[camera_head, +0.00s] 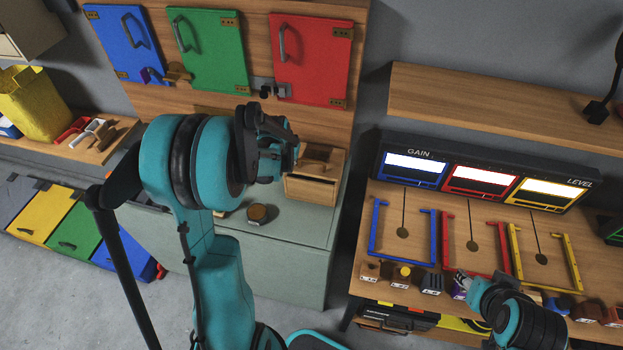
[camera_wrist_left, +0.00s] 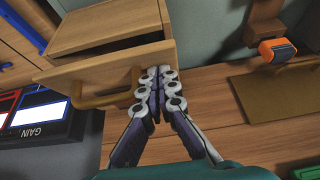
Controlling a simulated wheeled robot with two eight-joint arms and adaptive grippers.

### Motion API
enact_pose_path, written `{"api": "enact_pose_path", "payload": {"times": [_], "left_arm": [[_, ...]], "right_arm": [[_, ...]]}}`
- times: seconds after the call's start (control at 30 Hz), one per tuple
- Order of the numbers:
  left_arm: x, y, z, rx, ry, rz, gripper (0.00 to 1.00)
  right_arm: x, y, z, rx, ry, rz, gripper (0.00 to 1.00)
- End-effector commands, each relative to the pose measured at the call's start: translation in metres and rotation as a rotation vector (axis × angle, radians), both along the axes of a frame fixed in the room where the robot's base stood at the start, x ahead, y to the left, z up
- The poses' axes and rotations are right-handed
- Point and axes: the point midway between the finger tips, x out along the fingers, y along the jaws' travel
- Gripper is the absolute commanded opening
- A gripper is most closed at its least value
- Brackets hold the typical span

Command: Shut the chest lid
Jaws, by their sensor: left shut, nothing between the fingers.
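A small wooden box (camera_head: 312,186) stands on the pale green cabinet below the coloured doors, partly hidden by my left arm. In the left wrist view, a wooden front panel (camera_wrist_left: 120,66) with a looped handle (camera_wrist_left: 92,100) stands out from the box body (camera_wrist_left: 112,22), with a dark gap behind it. I cannot tell whether this is a lid or a drawer. My left gripper (camera_wrist_left: 158,78) is shut and empty, its tips close to the panel's end; contact is unclear. My right gripper (camera_head: 462,281) is small in the head view by the small blocks, its jaw state unclear.
The pale green cabinet top (camera_head: 295,226) carries a small round item (camera_head: 262,213). Blue, green and red doors (camera_head: 310,60) hang on the wooden board behind. A bench with a GAIN/LEVEL panel (camera_head: 480,180) and coloured frames stands right. Coloured floor boxes (camera_head: 62,215) lie left.

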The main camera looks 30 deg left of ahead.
Motion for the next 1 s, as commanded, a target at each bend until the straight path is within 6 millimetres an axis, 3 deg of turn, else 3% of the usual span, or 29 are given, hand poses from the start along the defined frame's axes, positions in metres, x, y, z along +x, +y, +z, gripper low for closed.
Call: {"api": "enact_pose_path", "payload": {"times": [0.27, 0.5, 0.73, 1.0], "left_arm": [[0.0, 0.0, -0.003, 0.0, 0.0, 0.0, 0.0], [-0.003, -0.001, -0.02, 0.0, 0.0, 0.0, 0.0], [-0.003, -0.001, -0.009, 0.0, 0.0, 0.0, 0.0], [-0.003, -0.001, 0.021, 0.0, 0.0, 0.0, 0.0]], "right_arm": [[0.0, 0.0, -0.003, 0.0, 0.0, 0.0, 0.4], [0.0, 0.0, -0.019, 0.0, 0.0, 0.0, 0.4], [0.0, 0.0, -0.009, 0.0, 0.0, 0.0, 0.4], [0.0, 0.0, 0.012, 0.0, 0.0, 0.0, 0.4]]}}
